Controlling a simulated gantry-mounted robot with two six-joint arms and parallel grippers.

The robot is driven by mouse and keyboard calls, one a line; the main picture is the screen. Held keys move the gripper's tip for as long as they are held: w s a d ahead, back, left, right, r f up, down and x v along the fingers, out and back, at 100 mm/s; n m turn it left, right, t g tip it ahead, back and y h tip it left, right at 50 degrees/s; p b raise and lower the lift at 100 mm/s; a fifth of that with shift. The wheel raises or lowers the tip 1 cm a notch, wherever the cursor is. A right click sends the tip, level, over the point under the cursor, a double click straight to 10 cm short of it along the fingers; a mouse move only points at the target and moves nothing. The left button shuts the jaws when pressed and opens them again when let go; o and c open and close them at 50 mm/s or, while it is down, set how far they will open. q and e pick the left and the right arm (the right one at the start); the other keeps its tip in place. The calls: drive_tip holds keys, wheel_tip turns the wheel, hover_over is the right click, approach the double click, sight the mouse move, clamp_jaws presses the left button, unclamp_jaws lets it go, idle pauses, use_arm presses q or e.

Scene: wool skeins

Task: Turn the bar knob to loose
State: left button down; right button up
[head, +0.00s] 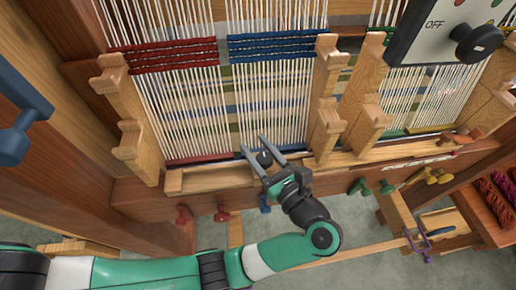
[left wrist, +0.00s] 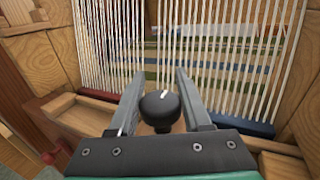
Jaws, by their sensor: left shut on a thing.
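The bar knob (head: 265,158) is a round black knob at the front beam of the loom, below the blue-edged warp threads. In the left wrist view the bar knob (left wrist: 160,110) shows a short white mark near its top edge, tilted slightly right of straight up. My left gripper (head: 253,144) is shut on the knob, one grey finger on each side. In the left wrist view the gripper's fingers (left wrist: 159,74) reach past the knob toward the threads. Any loose or tight lettering cannot be made out. My right gripper is out of view.
A grey panel (head: 425,40) marked OFF with another black knob (head: 475,44) stands at the upper right. Wooden posts (head: 128,118) flank the warp threads. Wool skeins (head: 495,202) lie at the right.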

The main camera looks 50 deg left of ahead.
sight(270, 165)
use_arm(q)
drive_tip(key=shift+f, duration=0.15)
drive_tip(key=shift+c, duration=1.8)
unclamp_jaws()
drive_tip(key=shift+d, duration=0.35)
drive_tip(key=d, duration=0.5)
drive_tip(key=shift+s+d, duration=0.2)
drive_tip(key=shift+d, duration=0.2)
drive_tip(key=d+b, duration=0.1)
drive_tip(key=b, duration=0.2)
drive_tip(key=d+b, duration=0.2)
drive_tip(key=b, duration=0.1)
drive_tip(key=d+b, duration=0.2)
drive_tip(key=b, duration=0.1)
drive_tip(key=shift+s, duration=0.25)
